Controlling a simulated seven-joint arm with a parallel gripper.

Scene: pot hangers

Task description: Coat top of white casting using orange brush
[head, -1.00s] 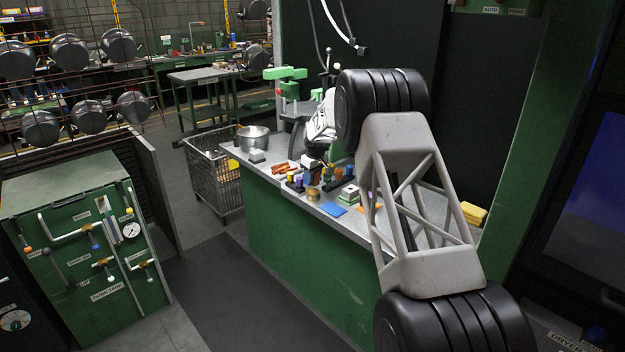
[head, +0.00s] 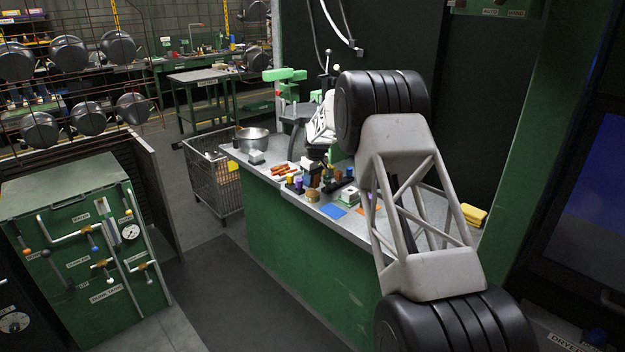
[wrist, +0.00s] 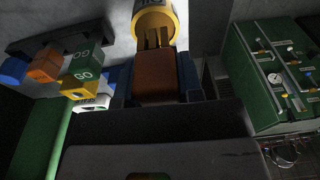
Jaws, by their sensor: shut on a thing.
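My gripper (wrist: 158,90) is shut on the orange-brown block of the brush (wrist: 156,72), seen in the wrist view. Its dark prong-like tip (wrist: 153,39) points to the mouth of a yellow lettered pot (wrist: 178,22); I cannot tell whether it is inside or only above. In the head view my gripper (head: 321,125) is a white and black wrist over the counter, its fingertips partly hidden among small items. A small gold pot (head: 313,194) stands below it. A whitish block on a green base, perhaps the white casting (head: 349,194), stands to its right.
The green counter (head: 285,245) is crowded with small colored parts around the gripper. A blue sheet (head: 333,211) lies at its front edge. A metal bowl (head: 252,139) stands at the far left end. Lettered colored blocks (wrist: 82,68) sit left of the brush in the wrist view.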

